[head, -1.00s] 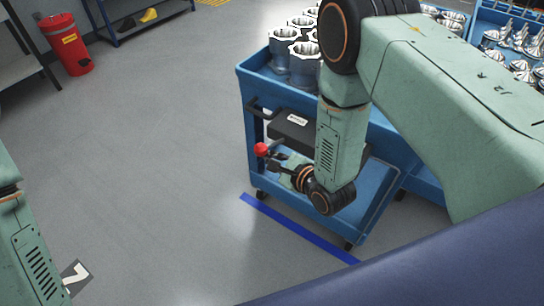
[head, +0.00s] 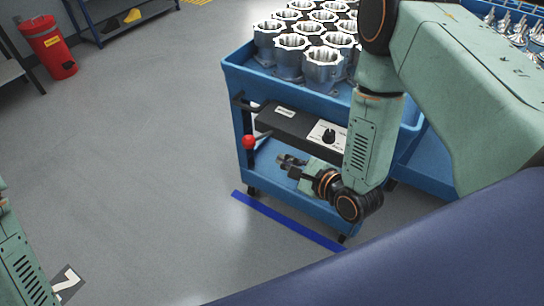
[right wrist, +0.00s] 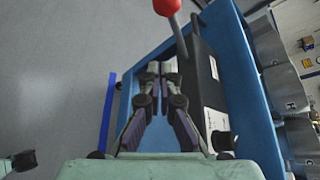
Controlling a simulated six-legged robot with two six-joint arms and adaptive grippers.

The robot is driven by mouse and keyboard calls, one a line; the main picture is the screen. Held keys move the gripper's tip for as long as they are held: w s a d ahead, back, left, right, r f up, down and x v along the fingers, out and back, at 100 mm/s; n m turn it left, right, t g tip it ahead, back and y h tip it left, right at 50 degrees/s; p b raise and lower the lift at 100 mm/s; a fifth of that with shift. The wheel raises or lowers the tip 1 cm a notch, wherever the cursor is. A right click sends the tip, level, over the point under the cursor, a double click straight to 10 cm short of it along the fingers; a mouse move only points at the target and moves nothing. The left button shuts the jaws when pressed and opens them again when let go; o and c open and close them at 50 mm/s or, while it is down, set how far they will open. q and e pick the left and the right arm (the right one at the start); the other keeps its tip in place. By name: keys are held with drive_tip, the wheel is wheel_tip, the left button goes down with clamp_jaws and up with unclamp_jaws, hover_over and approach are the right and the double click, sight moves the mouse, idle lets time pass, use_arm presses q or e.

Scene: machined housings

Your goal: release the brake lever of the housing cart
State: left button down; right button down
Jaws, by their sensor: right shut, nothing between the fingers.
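The brake lever has a red ball knob (head: 248,142) and a grey rod. It sticks out at the front left corner of the blue housing cart (head: 236,80), beside a dark box (head: 290,124). The knob (right wrist: 167,6) also shows at the top of the right wrist view. My right gripper (head: 283,161) is shut and empty, below and to the right of the knob, apart from it. Its closed fingers (right wrist: 160,68) show in the right wrist view, with the lever rod (right wrist: 178,36) beyond them. My left gripper is out of view; only its arm shows.
Several machined housings (head: 324,66) stand on the cart's top. A blue line (head: 288,222) marks the floor before the cart. A red bin (head: 48,47) and a shelf (head: 98,37) stand at the back left. The floor left of the cart is clear.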

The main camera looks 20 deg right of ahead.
drive_tip(key=shift+s+d+r, duration=0.5)
drive_tip(key=shift+s+d, duration=0.05)
drive_tip(key=shift+s, duration=0.15)
